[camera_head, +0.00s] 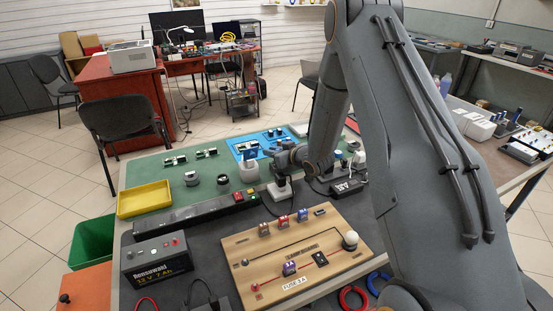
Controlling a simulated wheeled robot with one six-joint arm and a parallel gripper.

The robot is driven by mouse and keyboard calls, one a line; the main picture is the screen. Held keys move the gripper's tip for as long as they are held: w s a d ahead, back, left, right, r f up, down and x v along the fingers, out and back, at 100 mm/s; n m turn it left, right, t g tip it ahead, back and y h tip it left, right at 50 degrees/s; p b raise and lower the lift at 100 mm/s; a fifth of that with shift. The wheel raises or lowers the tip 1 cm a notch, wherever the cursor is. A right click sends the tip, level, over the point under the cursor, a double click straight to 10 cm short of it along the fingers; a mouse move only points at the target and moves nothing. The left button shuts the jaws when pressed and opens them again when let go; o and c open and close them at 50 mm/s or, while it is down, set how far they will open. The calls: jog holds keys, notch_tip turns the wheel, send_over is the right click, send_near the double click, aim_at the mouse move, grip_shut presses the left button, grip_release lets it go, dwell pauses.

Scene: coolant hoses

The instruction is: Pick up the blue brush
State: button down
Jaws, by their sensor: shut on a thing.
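A small dark blue piece (250,154), which looks like the blue brush, shows just above a pale round cup (249,172) on the green mat. My gripper (268,154) reaches in from the right at the far side of the bench, with its fingertips at the blue piece. It is shut on it. The fingers are small and dark here, and the brush's lower part is hidden by the cup.
A yellow tray (144,199), a black battery (156,259) and a wooden circuit board (297,250) lie nearer. A blue mat (270,137) with small parts lies behind. A white-based stand (280,190) is below my gripper. Red and blue hoses (353,297) lie at front right.

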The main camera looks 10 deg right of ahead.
jog(key=shift+r, duration=0.1)
jog(key=shift+r, duration=0.85)
jog(key=s+a+r+t+y+b, duration=0.1)
jog(key=a+r+t, duration=0.1)
jog(key=a+r, duration=0.4)
jog(key=s+a+r+t+y+b, duration=0.15)
jog(key=a+r, duration=0.25)
jog(key=r, duration=0.5)
jog(key=shift+m, duration=0.5)
jog(key=shift+s+d+f+b, duration=0.1)
jog(key=shift+f+b, duration=0.8)
jog(key=shift+f, duration=0.6)
jog(key=shift+s+d+f+b, duration=0.1)
jog(key=shift+f+b, duration=0.8)
jog(key=shift+f, duration=0.6)
jog(key=shift+f+b, duration=0.6)
jog(key=shift+f, duration=0.35)
notch_tip(320, 180, up, 7)
jog(key=p, duration=0.4)
jog(key=shift+r, duration=0.15)
